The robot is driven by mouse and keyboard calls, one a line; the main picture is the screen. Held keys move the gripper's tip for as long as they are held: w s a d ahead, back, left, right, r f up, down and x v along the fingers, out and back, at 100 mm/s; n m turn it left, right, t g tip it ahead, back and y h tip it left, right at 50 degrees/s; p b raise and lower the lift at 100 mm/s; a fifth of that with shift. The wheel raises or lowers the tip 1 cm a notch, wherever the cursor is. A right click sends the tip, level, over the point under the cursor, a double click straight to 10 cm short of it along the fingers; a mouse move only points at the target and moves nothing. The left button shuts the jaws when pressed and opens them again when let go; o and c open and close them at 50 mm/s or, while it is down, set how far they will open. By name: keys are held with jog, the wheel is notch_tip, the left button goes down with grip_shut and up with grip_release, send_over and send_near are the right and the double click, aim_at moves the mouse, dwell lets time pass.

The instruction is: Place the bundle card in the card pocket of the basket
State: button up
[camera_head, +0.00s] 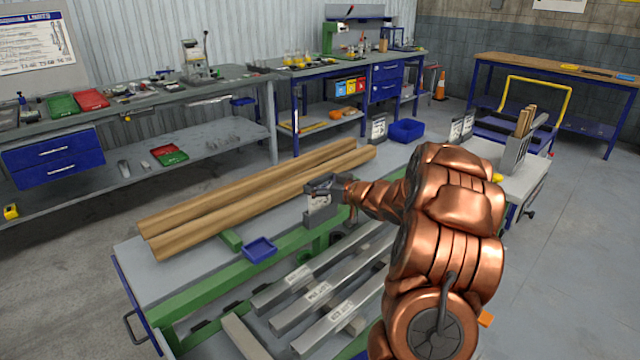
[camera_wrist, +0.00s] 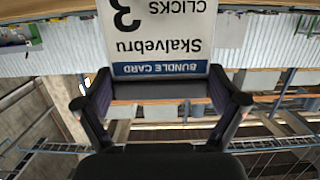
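The bundle card (camera_wrist: 160,40) is white with a dark blue band. In the wrist view it is upside down, its banded edge between the fingers of my gripper (camera_wrist: 160,88). The fingers meet its two sides. In the head view my gripper (camera_head: 328,186) is over the table, at the top of the small white card (camera_head: 318,203). A grey holder (camera_head: 321,220) is directly below the card; I cannot tell whether they touch. I cannot clearly make out which thing is the basket with the card pocket.
Long wooden poles (camera_head: 250,195) lie across the table behind my gripper. A small blue tray (camera_head: 260,248) is at the front left, and labelled metal bars (camera_head: 320,295) lie in front. A blue bin (camera_head: 407,130) and a grey box with wooden sticks (camera_head: 514,155) stand farther right.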

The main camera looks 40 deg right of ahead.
dwell(0.3)
jog(key=shift+r, duration=0.25)
jog(key=v, duration=1.2)
jog(key=shift+b, duration=0.35)
